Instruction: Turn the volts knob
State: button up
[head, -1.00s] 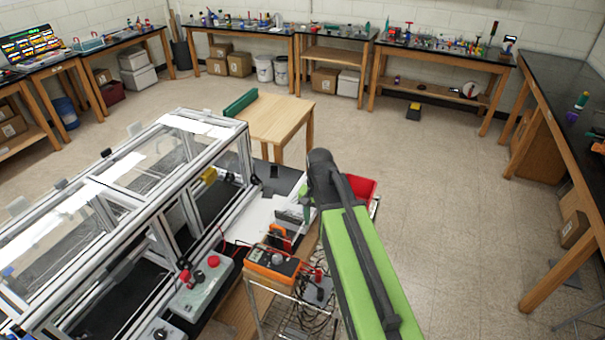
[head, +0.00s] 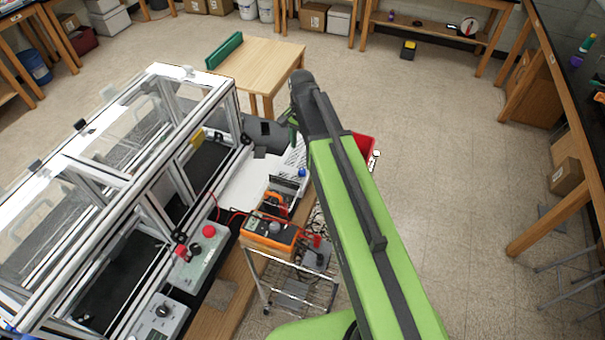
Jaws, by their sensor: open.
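I cannot read any label, so I cannot tell which knob is the volts knob. A grey box at the lower left carries a dark round knob (head: 162,310). An orange meter (head: 270,233) on the wire cart has a small dial (head: 274,228) on its face. My green and black arm reaches up from the bottom right, its elbow above the bench's right side.
A framed metal enclosure (head: 110,180) fills the left. A grey box with a red button (head: 209,231) stands beside it. Red leads run to the meter. A wire cart (head: 300,285) and red bin (head: 362,150) stand near my arm. Open floor (head: 440,140) lies right.

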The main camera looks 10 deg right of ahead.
aim_at(302, 171)
notch_tip(302, 171, down, 12)
jog(key=b, duration=1.1)
jog(key=shift+f, duration=0.25)
jog(key=shift+s+r, duration=0.1)
grip_shut()
